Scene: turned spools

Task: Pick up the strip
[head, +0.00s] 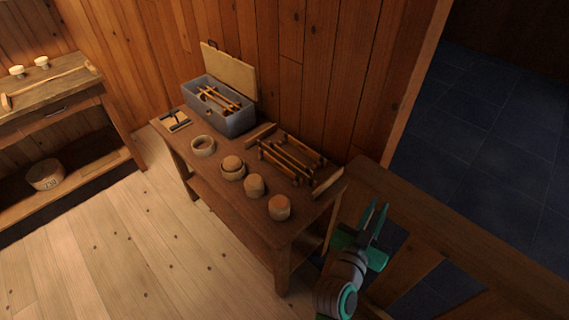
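Two plain wooden strips lie on the workbench (222,190). One strip (260,132) is at the back, left of a group of dark turned spools (290,157). The other strip (328,184) is at the right end, just right of the spools. I cannot tell which one the task means. My gripper (380,204) is green, with two fingers pointing up in the picture and a gap between them. It is open and empty, to the right of the workbench and apart from both strips.
An open grey box (222,118) holding several spools stands at the back left. A wooden ring (202,146) and several round wooden pieces (279,207) line the front. A wooden rail (450,225) runs at the right. The floor (130,245) in front is clear.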

